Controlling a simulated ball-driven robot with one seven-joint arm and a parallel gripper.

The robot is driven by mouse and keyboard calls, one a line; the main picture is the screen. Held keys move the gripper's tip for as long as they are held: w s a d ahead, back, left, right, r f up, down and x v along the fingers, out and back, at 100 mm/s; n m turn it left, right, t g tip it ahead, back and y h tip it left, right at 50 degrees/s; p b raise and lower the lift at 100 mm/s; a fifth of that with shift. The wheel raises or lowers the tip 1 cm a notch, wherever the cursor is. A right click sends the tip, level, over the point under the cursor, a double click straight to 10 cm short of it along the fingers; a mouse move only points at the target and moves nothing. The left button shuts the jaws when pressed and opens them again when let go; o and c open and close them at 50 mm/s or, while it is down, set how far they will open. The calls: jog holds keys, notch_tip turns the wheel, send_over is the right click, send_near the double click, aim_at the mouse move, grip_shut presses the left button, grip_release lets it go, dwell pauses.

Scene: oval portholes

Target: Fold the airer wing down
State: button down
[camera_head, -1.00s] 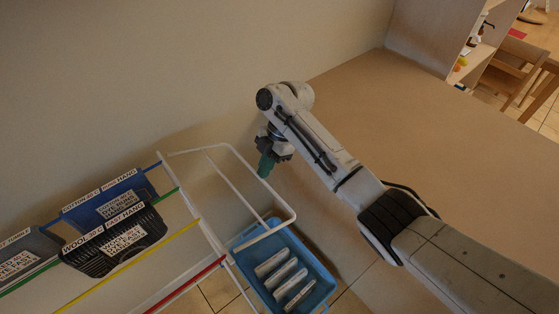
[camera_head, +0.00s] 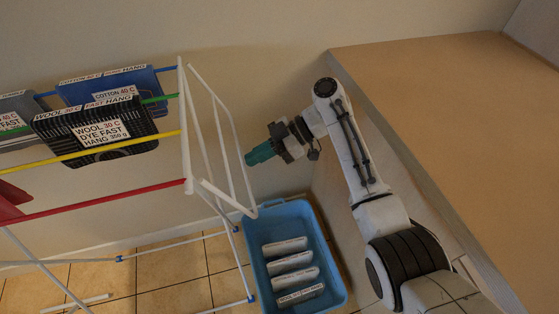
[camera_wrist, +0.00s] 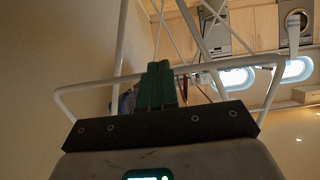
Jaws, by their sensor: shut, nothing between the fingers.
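The airer's wing (camera_head: 245,182) is a white tube loop with an inner bar, joined to the end of the airer (camera_head: 184,130). It reaches right from that end and appears to slope downward; its exact angle is hard to tell. My gripper (camera_head: 250,158) has green fingers, shut and empty, pointing left beside the wing's outer bar. I cannot tell whether they touch it. In the wrist view the green fingers (camera_wrist: 160,72) stand in front of a white bar of the wing (camera_wrist: 95,84) that crosses the picture behind them.
Labelled dark and blue items (camera_head: 97,130) hang on the airer's coloured rails. A blue tub (camera_head: 338,290) with several labelled white items stands on the tiled floor below the wing. A tan counter (camera_head: 460,110) fills the right; a wall is behind.

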jog(key=s+a+f+g+y+b, duration=0.1)
jog(key=s+a+f+y+b, duration=0.1)
jog(key=a+b, duration=0.5)
jog(key=f+y+b, duration=0.1)
jog(key=y+b, duration=0.1)
jog(key=shift+s+y, duration=0.15)
jog(key=shift+y, duration=0.15)
jog(key=shift+s+a, duration=0.1)
jog(key=shift+a, duration=0.15)
jog(key=v, duration=1.1)
jog(key=shift+w+b, duration=0.25)
jog(key=shift+b, duration=0.15)
jog(key=shift+d, duration=0.15)
jog(key=shift+s+f, duration=0.1)
jog(key=shift+f, duration=0.05)
